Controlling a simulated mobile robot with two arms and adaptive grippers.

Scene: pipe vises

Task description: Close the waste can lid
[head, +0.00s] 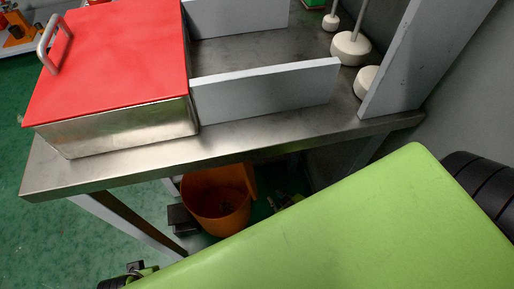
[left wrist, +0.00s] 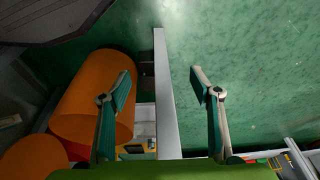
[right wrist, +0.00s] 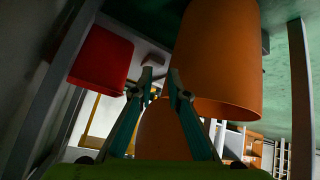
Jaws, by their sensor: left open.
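The orange waste can (head: 213,203) stands under the steel table in the head view, its mouth open. Its orange lid (head: 249,179) stands raised at the can's right side. The can (left wrist: 95,90) and a rounded orange part, apparently the lid (left wrist: 32,158), show at the left in the left wrist view. My left gripper (left wrist: 160,78) is open and empty, a pale table leg beyond its fingers. My right gripper (right wrist: 161,76) has its fingertips close together, beside the can (right wrist: 218,65); an orange part, apparently the lid (right wrist: 160,130), shows behind them. Contact cannot be told.
The steel table (head: 110,175) carries a red-lidded metal box (head: 125,50) and pale upright plates (head: 265,90). A table leg (left wrist: 167,100) stands close to my left gripper. A red can (right wrist: 103,60) is left in the right wrist view. Open green floor (left wrist: 250,70) lies around.

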